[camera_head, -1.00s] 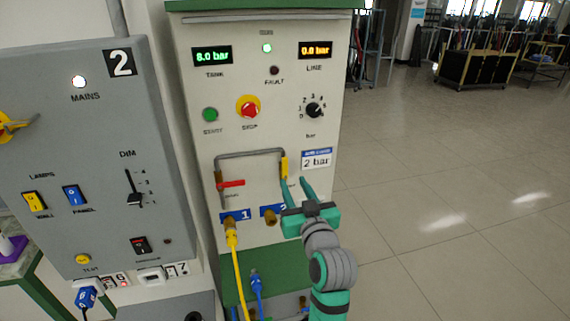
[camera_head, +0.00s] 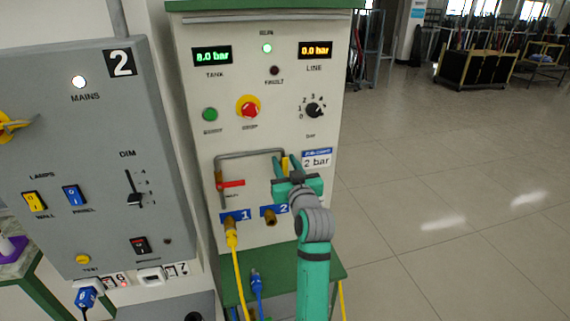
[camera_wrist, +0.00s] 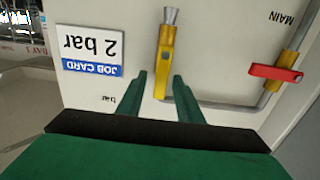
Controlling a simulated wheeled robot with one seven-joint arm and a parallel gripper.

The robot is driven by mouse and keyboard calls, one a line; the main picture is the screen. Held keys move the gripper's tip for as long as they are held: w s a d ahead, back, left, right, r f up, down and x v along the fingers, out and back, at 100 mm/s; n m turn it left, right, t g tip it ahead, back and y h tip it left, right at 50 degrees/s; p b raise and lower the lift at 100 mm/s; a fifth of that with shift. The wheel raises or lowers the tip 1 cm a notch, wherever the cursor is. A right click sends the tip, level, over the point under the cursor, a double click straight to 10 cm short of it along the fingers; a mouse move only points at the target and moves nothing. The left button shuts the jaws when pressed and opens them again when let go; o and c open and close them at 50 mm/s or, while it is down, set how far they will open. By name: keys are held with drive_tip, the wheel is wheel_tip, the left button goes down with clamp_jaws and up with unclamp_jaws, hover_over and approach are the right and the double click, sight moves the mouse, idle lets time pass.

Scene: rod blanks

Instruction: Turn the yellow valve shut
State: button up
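The yellow valve (camera_head: 285,164) is on the right leg of the grey pipe on the cream panel, partly hidden by my gripper in the head view. In the wrist view, which is upside down, its yellow lever (camera_wrist: 162,62) lies in line with the pipe. My gripper (camera_head: 286,160) is open, with its two green fingers pointing at the panel. In the wrist view the fingers (camera_wrist: 160,78) show on either side of the lever's end. No contact with the lever is visible, and I cannot tell how deep they reach.
A red-handled valve (camera_head: 231,184) is on the pipe's left leg. A job card reading 2 bar (camera_head: 317,160) is close on the right. A yellow hose (camera_head: 236,262) hangs from outlet 1; brass outlet 2 (camera_head: 269,218) is bare. The floor to the right is clear.

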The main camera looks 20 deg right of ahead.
drive_tip(key=shift+c, duration=0.4)
clamp_jaws()
drive_tip(key=d+f+m, duration=0.4)
drive_tip(key=m, duration=1.4)
drive_tip(key=shift+d+f, duration=0.3)
drive_tip(key=shift+f, duration=0.15)
drive_tip(key=shift+o, duration=0.4)
unclamp_jaws()
